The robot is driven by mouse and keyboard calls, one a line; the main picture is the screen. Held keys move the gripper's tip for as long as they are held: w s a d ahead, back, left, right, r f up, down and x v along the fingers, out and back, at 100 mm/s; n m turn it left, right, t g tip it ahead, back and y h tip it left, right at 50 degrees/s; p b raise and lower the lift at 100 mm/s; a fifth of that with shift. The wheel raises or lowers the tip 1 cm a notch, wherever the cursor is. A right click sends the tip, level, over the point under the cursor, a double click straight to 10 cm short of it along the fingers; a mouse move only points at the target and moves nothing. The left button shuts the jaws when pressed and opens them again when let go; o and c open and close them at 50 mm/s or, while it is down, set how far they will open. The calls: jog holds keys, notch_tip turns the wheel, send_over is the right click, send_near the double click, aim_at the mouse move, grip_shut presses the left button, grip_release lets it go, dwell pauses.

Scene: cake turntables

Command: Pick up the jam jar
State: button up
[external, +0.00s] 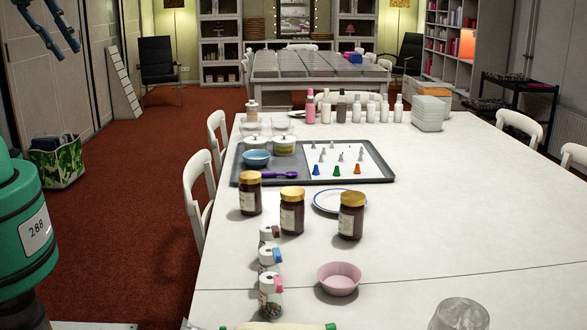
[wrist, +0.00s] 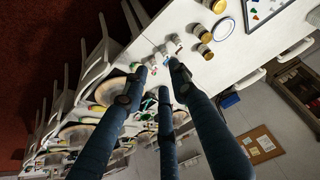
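Three dark jam jars with gold lids and pale labels stand upright on the white table in the external view: a left jar (external: 250,195), a middle jar (external: 292,213) and a right jar (external: 351,217). In the wrist view, gold-lidded jars show near the top right, one of them here (wrist: 206,53). My gripper (external: 64,50) shows only as blue fingers at the top left of the external view, far from the jars. In the wrist view my gripper (wrist: 158,70) has its fingers apart with nothing held between them.
Small shakers (external: 270,290) stand in front of the jars, near a pink bowl (external: 339,279). A blue-rimmed plate (external: 325,203) sits beside the right jar. A grey tray (external: 376,176) lies behind, with bottles (external: 326,108) beyond. White chairs (external: 197,185) line the left edge.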

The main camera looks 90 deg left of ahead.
jog(key=o, duration=1.2)
jog(key=shift+w, duration=0.1)
jog(key=w+a+f+g, duration=0.15)
jog(key=w+a, duration=0.25)
jog(key=w, duration=0.4)
jog(key=w+a+f+g+p, duration=0.1)
jog(key=w+a+f, duration=0.25)
jog(key=w, duration=0.55)
jog(key=w+a+f+g, duration=0.15)
jog(key=w+a, duration=0.25)
jog(key=w, duration=0.4)
jog(key=shift+m+g, duration=0.8)
jog(key=w+a+f, duration=0.4)
jog(key=a+f, duration=0.1)
jog(key=f, duration=0.4)
jog(key=w+a+f, duration=0.4)
jog(key=a+f, duration=0.2)
jog(key=f, duration=0.3)
jog(key=w+a+f+p, duration=0.1)
jog(key=w+a+f, duration=0.3)
jog(key=f, duration=0.5)
jog(key=shift+a+f, duration=0.1)
jog(key=shift+a, duration=0.6)
jog(key=shift+a+f, duration=0.25)
jog(key=shift+f, duration=0.2)
